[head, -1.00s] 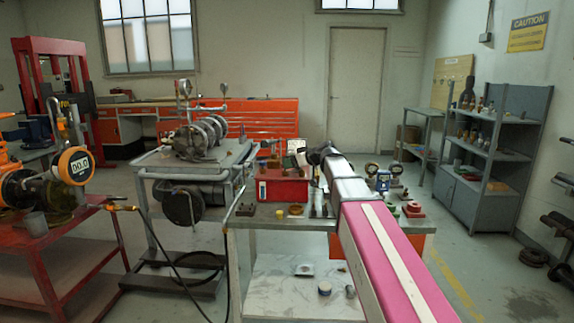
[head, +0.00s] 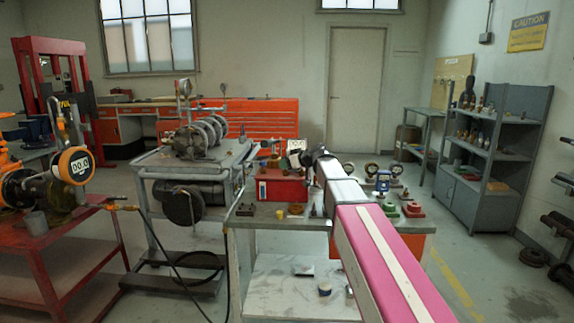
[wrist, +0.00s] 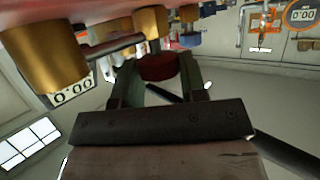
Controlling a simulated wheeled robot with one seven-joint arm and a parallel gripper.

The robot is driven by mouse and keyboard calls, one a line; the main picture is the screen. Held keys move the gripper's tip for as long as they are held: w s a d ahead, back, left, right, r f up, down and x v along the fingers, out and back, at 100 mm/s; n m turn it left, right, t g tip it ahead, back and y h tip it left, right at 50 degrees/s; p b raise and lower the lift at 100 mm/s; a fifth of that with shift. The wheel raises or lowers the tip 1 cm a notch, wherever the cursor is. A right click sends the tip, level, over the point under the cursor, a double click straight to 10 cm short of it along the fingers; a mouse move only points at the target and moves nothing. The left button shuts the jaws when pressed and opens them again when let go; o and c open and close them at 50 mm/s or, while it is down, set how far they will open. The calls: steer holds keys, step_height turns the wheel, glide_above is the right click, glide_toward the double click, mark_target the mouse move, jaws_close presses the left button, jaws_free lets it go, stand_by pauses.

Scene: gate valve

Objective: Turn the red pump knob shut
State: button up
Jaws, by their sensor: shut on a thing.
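The red knob (wrist: 158,66) shows in the wrist view as a dark red round thing between the two fingers of my gripper (wrist: 160,72). My gripper is shut on it, one finger at each side. The fingers hide its left and right edges, and its underside is not visible. In the head view my arm reaches over the workbench and hides the knob and the fingers.
In the wrist view brass cylinders (wrist: 46,60) and a digital readout (wrist: 73,93) are close by. In the head view a red box (head: 282,187), a gauge (head: 372,170) and a red fitting (head: 413,209) stand on the workbench (head: 262,212). A grey pump cart (head: 150,158) stands left.

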steer(key=shift+s+t, duration=0.1)
steer(key=shift+t, duration=0.2)
steer(key=shift+s+a+m+t+h, duration=0.1)
steer(key=shift+s+m+t+h, duration=0.05)
steer(key=shift+m+t+h, duration=0.75)
steer(key=m+t+h, duration=0.2)
steer(key=m+h, duration=0.1)
steer(key=m, duration=0.1)
steer(key=shift+a, duration=0.1)
steer(key=shift+a+m+t+h, duration=0.15)
steer(key=shift+m+t+h, duration=0.35)
steer(key=shift+m+h, duration=2.5)
steer(key=shift+h, duration=0.7)
steer(key=shift+m+h, duration=0.3)
steer(key=o, duration=0.9)
